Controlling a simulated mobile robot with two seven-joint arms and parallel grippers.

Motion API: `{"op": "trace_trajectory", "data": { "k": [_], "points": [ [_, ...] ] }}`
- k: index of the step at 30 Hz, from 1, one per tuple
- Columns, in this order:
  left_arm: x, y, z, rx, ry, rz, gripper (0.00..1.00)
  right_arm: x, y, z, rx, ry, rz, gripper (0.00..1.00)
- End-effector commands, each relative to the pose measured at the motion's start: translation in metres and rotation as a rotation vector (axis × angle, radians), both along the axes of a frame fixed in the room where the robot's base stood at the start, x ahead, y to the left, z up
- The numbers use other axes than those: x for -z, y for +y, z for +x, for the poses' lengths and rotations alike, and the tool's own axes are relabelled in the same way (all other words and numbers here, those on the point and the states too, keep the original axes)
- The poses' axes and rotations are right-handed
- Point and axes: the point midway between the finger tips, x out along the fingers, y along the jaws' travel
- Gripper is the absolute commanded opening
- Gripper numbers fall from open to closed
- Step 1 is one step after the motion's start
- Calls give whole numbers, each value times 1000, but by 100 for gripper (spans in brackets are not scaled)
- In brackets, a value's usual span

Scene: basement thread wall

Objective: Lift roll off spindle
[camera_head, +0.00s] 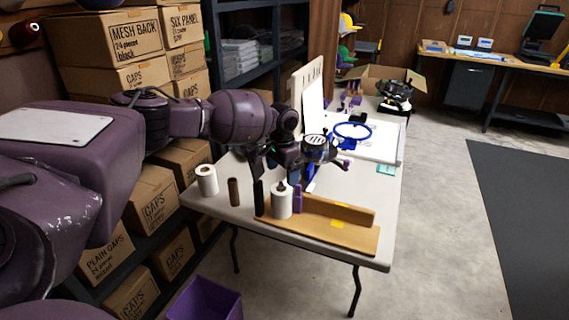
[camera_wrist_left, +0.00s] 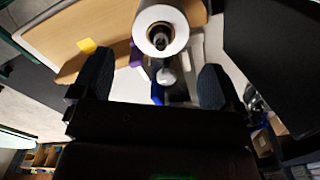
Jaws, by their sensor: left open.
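A white roll (camera_head: 281,202) stands upright around a spindle on a wooden board (camera_head: 330,232) on the table. In the left wrist view the roll (camera_wrist_left: 148,15) shows end-on, with the dark spindle tip (camera_wrist_left: 159,40) in its core. My left gripper (camera_head: 277,172) is just behind and above the roll in the head view. Its two dark fingers (camera_wrist_left: 154,85) are wide apart, with the roll ahead of the gap and apart from both pads. Nothing is held. My right gripper is not in view.
Another white roll (camera_head: 207,181) and a brown tube (camera_head: 234,192) stand at the table's left. A purple upright piece (camera_head: 298,198) is beside the spindle roll. A blue hoop (camera_head: 352,131) lies farther back. A purple bin (camera_head: 205,300) is below the table's front.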

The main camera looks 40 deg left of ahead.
Motion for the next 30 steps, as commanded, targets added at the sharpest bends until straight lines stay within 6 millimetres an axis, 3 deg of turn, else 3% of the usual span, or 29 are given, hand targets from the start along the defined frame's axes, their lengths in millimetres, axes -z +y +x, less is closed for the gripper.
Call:
{"op": "trace_trajectory", "data": {
  "k": [1, 6, 13, 28, 30],
  "points": [
    [14, 0, 0, 0, 6, 1, 92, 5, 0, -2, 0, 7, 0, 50],
    [41, 0, 0, 0, 5, -1, 92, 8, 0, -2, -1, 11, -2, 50],
    [68, 0, 0, 1, 2, 1, 92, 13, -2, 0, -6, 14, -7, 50],
    [77, 0, 0, 1, -2, -1, 92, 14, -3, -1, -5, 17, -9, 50],
    [77, 0, 0, 1, -2, -1, 82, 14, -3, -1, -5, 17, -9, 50]
  ]
}}
